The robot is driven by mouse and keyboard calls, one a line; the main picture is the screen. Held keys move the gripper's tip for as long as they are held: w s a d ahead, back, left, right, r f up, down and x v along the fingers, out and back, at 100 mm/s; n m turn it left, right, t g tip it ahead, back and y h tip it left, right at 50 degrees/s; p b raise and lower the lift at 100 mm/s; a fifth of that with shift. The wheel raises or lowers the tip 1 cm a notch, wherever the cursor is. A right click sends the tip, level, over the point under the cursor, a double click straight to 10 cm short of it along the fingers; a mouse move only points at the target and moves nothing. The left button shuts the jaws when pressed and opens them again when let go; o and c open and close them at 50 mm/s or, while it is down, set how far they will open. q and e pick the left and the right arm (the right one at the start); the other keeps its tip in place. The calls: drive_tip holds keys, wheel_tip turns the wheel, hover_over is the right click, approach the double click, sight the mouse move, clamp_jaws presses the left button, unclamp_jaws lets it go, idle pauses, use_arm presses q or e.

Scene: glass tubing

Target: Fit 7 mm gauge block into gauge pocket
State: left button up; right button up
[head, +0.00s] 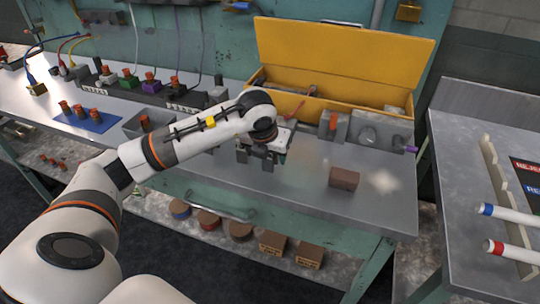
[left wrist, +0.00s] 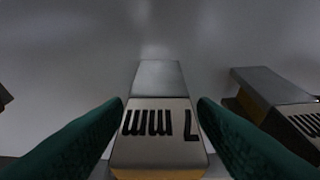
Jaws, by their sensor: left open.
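The 7 mm gauge block (left wrist: 157,80) shows in the left wrist view, with a grey metal top and a pale face marked "7 mm", upside down in this view. My left gripper (head: 263,160) is open above the grey bench. Its green fingers, in the left wrist view, stand on either side of the labelled face, with a narrow gap at each side. In the head view my gripper covers the block. I cannot make out the gauge pocket for certain.
A second marked block (left wrist: 265,92) stands close on the right in the left wrist view. On the grey bench (head: 300,205) are a brown block (head: 343,178), grey fixtures (head: 370,129) and an open yellow box (head: 335,95). The bench front is mostly clear.

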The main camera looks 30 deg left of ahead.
use_arm(q)
drive_tip(key=c, duration=1.1)
drive_tip(key=shift+r, duration=0.1)
